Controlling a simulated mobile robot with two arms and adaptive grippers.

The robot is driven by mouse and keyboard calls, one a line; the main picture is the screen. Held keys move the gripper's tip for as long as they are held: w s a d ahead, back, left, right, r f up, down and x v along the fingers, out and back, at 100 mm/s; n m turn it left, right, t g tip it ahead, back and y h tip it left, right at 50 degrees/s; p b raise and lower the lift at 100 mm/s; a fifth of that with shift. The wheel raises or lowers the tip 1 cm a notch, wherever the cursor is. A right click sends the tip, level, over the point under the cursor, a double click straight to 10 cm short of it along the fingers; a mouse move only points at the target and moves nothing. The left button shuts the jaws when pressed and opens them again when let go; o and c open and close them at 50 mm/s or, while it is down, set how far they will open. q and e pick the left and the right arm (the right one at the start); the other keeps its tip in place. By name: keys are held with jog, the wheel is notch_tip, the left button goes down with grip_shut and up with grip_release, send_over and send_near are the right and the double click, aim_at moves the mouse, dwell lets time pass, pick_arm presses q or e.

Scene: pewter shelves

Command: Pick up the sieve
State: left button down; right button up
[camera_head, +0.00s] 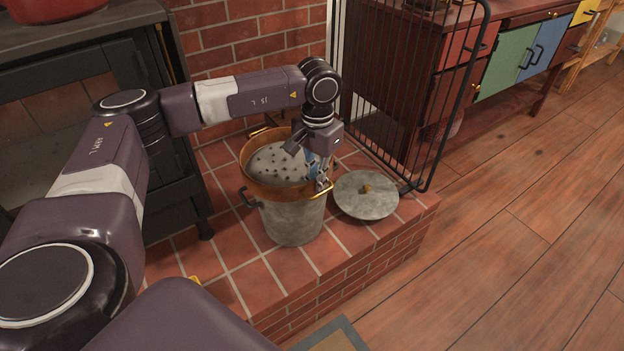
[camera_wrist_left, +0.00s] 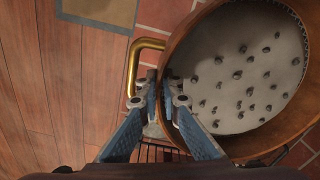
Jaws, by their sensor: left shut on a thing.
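The sieve (camera_head: 272,165) has a copper-brown rim, a pale grey bottom with dark spots and a brass handle. It sits in the mouth of a grey metal pot (camera_head: 293,222) on the brick hearth. In the left wrist view, the sieve (camera_wrist_left: 245,85) fills the right side. My left gripper (camera_head: 322,180) is at the sieve's right edge, beside the brass handle. In the wrist view, its fingertips (camera_wrist_left: 163,84) are shut on the rim, one on each side of the wall. Whether the sieve is clear of the pot I cannot tell. My right gripper is not in view.
A dark stove (camera_head: 90,80) is at the left. The wooden floor (camera_head: 500,240) at right is clear.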

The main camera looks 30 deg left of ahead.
pick_arm(q)
notch_tip(320, 180, up, 3)
jog(key=shift+f, duration=0.1)
notch_tip(320, 180, up, 17)
jog(key=p, duration=0.4)
jog(key=shift+w+p, duration=0.3)
jog(key=shift+w, duration=0.1)
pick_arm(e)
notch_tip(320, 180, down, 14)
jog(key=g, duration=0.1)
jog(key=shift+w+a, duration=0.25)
